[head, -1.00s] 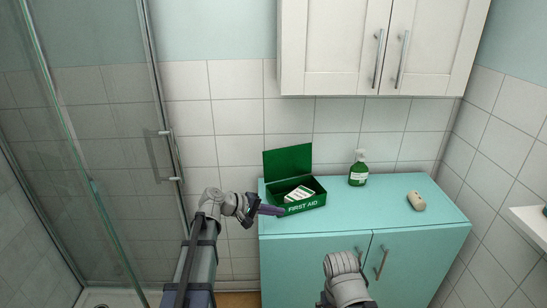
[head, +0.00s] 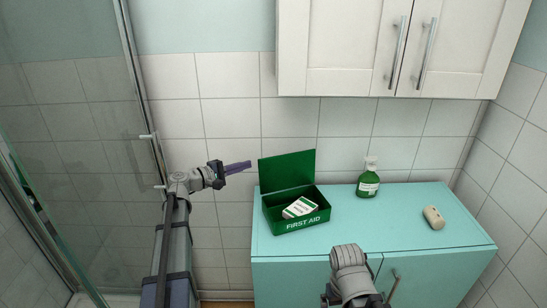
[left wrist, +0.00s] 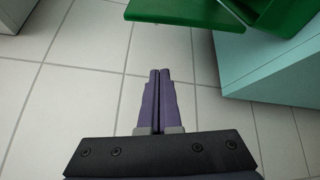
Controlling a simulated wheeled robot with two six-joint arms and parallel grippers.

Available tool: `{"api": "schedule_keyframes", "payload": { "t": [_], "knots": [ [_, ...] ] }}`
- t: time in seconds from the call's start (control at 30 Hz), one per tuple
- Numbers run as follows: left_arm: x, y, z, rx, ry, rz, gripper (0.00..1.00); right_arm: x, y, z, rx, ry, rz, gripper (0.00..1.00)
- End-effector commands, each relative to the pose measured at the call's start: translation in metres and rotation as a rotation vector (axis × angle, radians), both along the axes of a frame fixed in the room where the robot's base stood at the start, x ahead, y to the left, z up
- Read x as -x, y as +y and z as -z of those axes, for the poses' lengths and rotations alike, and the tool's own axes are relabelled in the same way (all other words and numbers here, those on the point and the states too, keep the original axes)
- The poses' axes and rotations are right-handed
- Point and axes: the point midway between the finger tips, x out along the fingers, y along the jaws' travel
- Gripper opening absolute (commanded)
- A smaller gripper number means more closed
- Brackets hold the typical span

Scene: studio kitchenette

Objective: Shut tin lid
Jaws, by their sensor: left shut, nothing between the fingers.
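The green first aid tin (head: 300,222) stands on the left part of the teal cabinet top. Its lid (head: 287,167) is open and stands up at the back. A white box with green marks (head: 299,208) lies inside the tin. My left gripper (head: 249,164) is shut and empty, just left of the raised lid at about its height. In the left wrist view its purple fingers (left wrist: 160,75) are together, with the green lid (left wrist: 185,10) above them. My right arm shows at the bottom of the head view, but its fingers are not clear.
A green pump bottle (head: 368,180) stands on the teal cabinet (head: 390,215), right of the tin. A beige bar (head: 433,217) lies further right. White wall cupboards (head: 390,50) hang above. A glass shower screen (head: 70,120) is at the left.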

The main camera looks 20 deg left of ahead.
Motion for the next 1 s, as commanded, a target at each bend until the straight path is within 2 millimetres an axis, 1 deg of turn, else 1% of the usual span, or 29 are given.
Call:
{"api": "schedule_keyframes", "payload": {
  "t": [0.17,0.27,0.37,0.6,0.73,0.77,0.8,0.9,1.0],
  "knots": [
    [-0.002,-0.001,0.0,0.0,0.0,0.0,0.0,0.0,0.0,0.0,0.0,0.0,0.0,1.0],
    [-0.009,-0.006,0.002,0.0,0.0,0.0,0.0,0.0,0.0,0.001,0.0,0.0,0.0,1.0],
    [-0.021,-0.016,0.003,0.0,0.0,0.003,0.0,0.0,0.0,0.003,0.0,0.0,0.0,1.0],
    [-0.061,-0.047,0.009,-0.001,0.001,0.003,0.0,0.0,0.0,0.008,0.0,0.0,0.0,1.0],
    [-0.08,-0.062,0.011,-0.001,0.0,0.001,0.0,0.0,0.0,0.011,0.0,0.0,0.0,1.0],
    [-0.081,-0.065,0.011,-0.001,0.0,0.001,0.0,0.0,0.0,0.01,0.0,0.0,0.0,1.0],
    [-0.068,-0.069,0.004,-0.001,0.0,0.0,0.0,0.0,0.0,0.004,0.0,0.0,0.0,1.0],
    [-0.056,-0.076,0.001,-0.001,0.0,0.0,0.0,0.0,0.0,0.0,0.0,0.0,0.0,1.0],
    [-0.05,-0.08,-0.002,-0.001,0.0,0.0,0.0,0.0,0.0,-0.002,0.0,0.0,0.0,1.0]
  ]
}}
